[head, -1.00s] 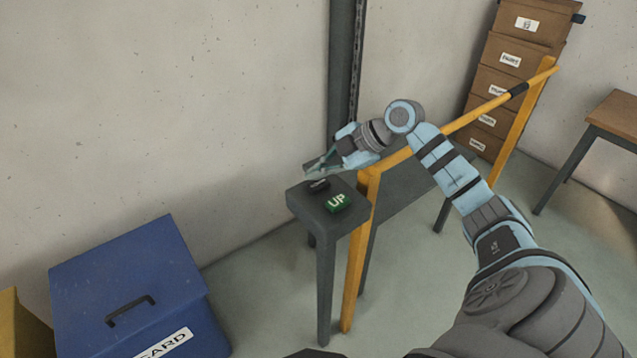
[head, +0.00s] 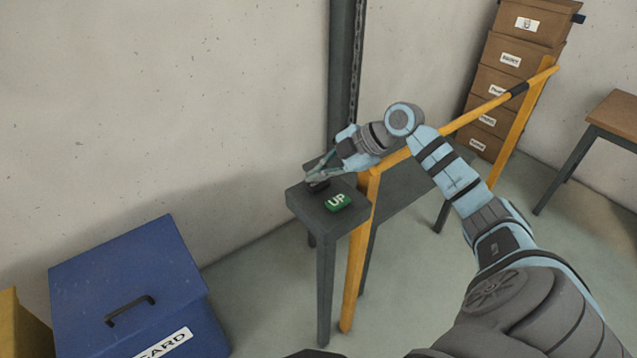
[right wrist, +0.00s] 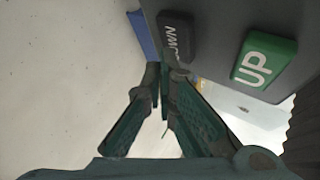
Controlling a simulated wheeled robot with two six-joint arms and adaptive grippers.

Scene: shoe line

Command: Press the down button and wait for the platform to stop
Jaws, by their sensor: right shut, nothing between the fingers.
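The black down button (head: 319,187) sits on a small grey stand (head: 314,204), beside the green UP button (head: 338,202). In the right wrist view, the down button (right wrist: 176,36) shows part of its white lettering, and the UP button (right wrist: 264,60) is to its right. My right gripper (head: 312,180) is shut and empty, with its fingertips at the down button, partly covering it in the head view. In the right wrist view its fingertips (right wrist: 164,72) overlap the button's near end. I cannot tell whether they press it. My left gripper is out of view.
A yellow rail (head: 360,250) stands right beside the stand, with a grey flat surface (head: 415,188) behind it. A blue lidded bin (head: 125,265) is at lower left. Brown stacked boxes (head: 510,58) and a wooden-topped table (head: 615,115) stand at right. Wall lies behind.

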